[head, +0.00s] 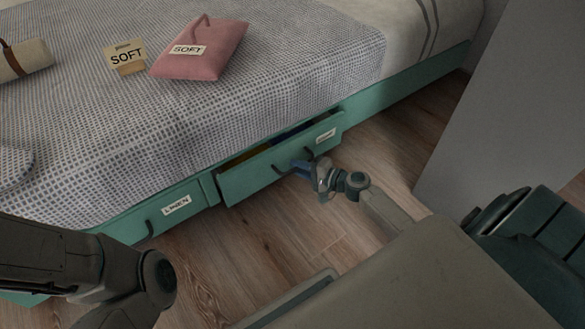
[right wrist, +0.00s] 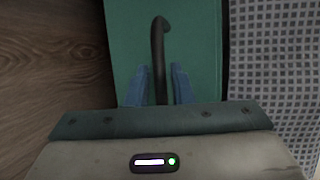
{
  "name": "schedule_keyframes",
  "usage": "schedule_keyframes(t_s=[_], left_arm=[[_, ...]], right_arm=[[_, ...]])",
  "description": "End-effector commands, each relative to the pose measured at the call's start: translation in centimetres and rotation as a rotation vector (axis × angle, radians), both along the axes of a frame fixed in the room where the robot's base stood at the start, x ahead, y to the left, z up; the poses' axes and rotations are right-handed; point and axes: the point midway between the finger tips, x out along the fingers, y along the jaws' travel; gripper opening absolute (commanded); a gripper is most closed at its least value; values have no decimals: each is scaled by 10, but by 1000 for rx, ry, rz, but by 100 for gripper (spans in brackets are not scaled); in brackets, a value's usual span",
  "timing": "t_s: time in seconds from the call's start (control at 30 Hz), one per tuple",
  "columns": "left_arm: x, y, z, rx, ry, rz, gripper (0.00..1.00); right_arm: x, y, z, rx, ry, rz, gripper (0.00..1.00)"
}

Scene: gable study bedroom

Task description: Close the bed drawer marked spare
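The green bed drawer (head: 258,180), with a small pale label (head: 326,135) too blurred to read surely, stands partly pulled out from the bed base. Something dark blue and something yellowish show in its gap. My right gripper (head: 300,169) is at the drawer's front, at its dark handle (head: 280,169). In the right wrist view, the blue fingers (right wrist: 159,85) stand on either side of the handle (right wrist: 159,45), with narrow gaps showing, so the gripper looks open around it. My left arm comes in at the lower left; its gripper is out of view.
The LINEN drawer (head: 160,216) beside it looks shut. Wooden floor (head: 400,130) is clear in front; a grey panel (head: 510,110) stands at right.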

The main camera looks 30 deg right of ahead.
Motion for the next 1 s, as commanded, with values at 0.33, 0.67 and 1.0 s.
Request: schedule_keyframes(t_s=[0.33, 0.67, 1.0], left_arm=[[0, 0, -6, 0, 0, -1, 32], [0, 0, -6, 0, 0, -1, 32], [0, 0, -13, 0, 1, -2, 32]], right_arm=[[20, 11, -4, 0, 0, 0, 21], [20, 10, -4, 0, 1, 0, 0], [41, 11, -6, 0, -2, -1, 0]])
